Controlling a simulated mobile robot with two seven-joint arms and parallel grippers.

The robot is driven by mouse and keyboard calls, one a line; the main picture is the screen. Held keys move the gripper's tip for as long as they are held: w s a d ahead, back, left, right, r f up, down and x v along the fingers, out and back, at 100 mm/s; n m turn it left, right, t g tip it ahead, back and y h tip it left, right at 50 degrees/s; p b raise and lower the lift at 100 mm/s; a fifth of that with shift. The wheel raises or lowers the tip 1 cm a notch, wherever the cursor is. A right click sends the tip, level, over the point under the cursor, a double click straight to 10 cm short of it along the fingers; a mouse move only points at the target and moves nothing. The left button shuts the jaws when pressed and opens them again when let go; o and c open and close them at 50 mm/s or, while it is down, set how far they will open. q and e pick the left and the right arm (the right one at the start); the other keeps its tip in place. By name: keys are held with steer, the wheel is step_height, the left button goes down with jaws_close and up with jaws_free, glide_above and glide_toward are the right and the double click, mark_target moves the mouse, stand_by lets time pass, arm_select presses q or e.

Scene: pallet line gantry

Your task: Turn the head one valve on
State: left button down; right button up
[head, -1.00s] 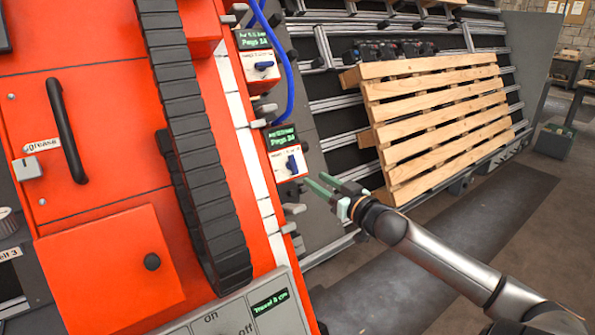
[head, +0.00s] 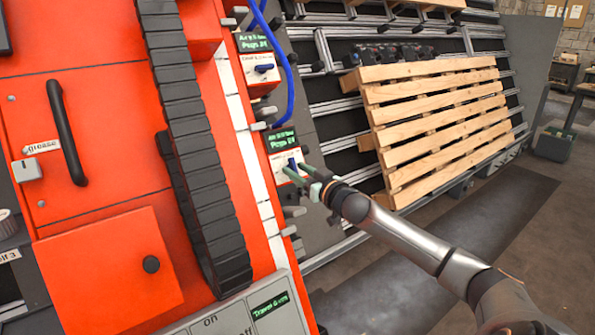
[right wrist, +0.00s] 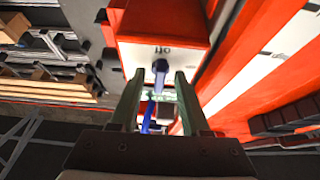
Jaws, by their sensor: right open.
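I cannot tell from the display lettering which one is head one. My right gripper (head: 293,170) is open at the lower valve, its green fingers reaching its face. My left gripper is out of view.
A blue hose (head: 288,85) hangs beside the upper valve. A black cable chain (head: 194,140) runs down the orange machine front. A wooden pallet (head: 440,120) leans on the rack at right. Open floor lies at lower right.

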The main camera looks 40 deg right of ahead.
steer(key=shift+w, duration=0.1)
jaws_close()
stand_by(0.4)
